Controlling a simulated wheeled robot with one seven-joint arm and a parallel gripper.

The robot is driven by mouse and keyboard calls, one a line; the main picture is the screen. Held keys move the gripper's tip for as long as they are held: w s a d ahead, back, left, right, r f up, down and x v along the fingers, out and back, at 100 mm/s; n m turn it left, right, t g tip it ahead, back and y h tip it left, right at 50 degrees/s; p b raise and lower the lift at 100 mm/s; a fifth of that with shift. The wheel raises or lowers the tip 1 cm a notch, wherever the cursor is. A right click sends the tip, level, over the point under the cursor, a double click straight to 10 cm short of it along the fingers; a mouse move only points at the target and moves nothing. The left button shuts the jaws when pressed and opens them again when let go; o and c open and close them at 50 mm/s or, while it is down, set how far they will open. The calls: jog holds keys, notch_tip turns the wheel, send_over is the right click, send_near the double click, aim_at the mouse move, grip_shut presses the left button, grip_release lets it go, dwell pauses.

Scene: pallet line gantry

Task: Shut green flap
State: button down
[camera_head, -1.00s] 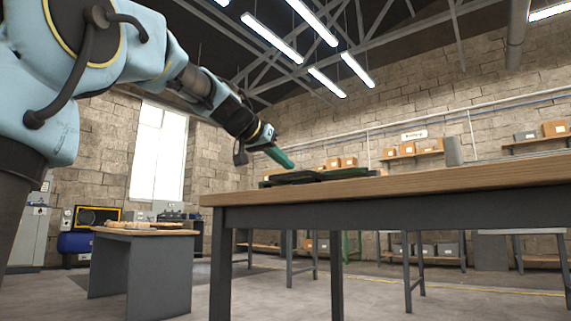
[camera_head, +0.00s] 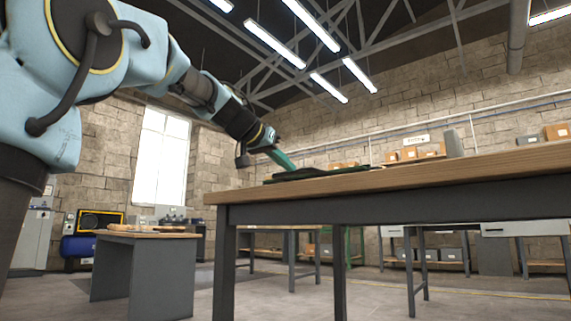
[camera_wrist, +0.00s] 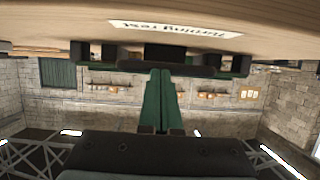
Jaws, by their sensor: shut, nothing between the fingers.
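My gripper (camera_head: 289,165) has long green fingers. They are pressed together, with nothing between them, and point down at a dark, low object (camera_head: 315,174) on the wooden workbench. In the head view the fingertips overlap this object's near edge; I cannot tell whether they touch. The wrist view is upside down and shows the closed fingers (camera_wrist: 162,98) in the middle, reaching to a dark block (camera_wrist: 166,55) at the bench edge. The head view does not show the flap clearly.
The wooden workbench (camera_head: 420,178) fills the right, and its top is seen edge-on. A white label (camera_wrist: 175,28) lies on its surface in the wrist view. A smaller table (camera_head: 140,234) stands at the left. Shelves with boxes (camera_head: 415,152) line the back wall.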

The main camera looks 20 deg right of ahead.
jog(key=shift+d+f, duration=0.25)
jog(key=shift+f, duration=0.6)
jog(key=r+p+v, duration=0.1)
jog(key=p+v, duration=0.2)
jog(key=v, duration=0.8)
jog(key=shift+r, duration=0.3)
jog(key=shift+a, duration=0.15)
jog(key=w+a+f+n+g+y+p, duration=0.1)
jog(key=w+a+f+n+y+p, duration=0.2)
jog(key=f, duration=0.5)
jog(key=w+a+f+n+y+p, duration=0.1)
jog(key=a+f+n+y+p, duration=0.15)
jog(key=a+f, duration=0.45)
jog(key=w+a+f+n+g+y+p, duration=0.1)
jog(key=w+a+f+n+y+p, duration=0.2)
jog(key=f, duration=0.7)
jog(key=s+a+f+n+g+y+p, duration=0.35)
jog(key=s+a+f+p, duration=0.45)
jog(key=s+a+f, duration=0.55)
notch_tip(320, 180, up, 37)
jog(key=s+d+m+p, duration=0.1)
jog(key=p, duration=3.5)
jog(key=shift+d+p, duration=0.2)
jog(key=shift+p, duration=0.1)
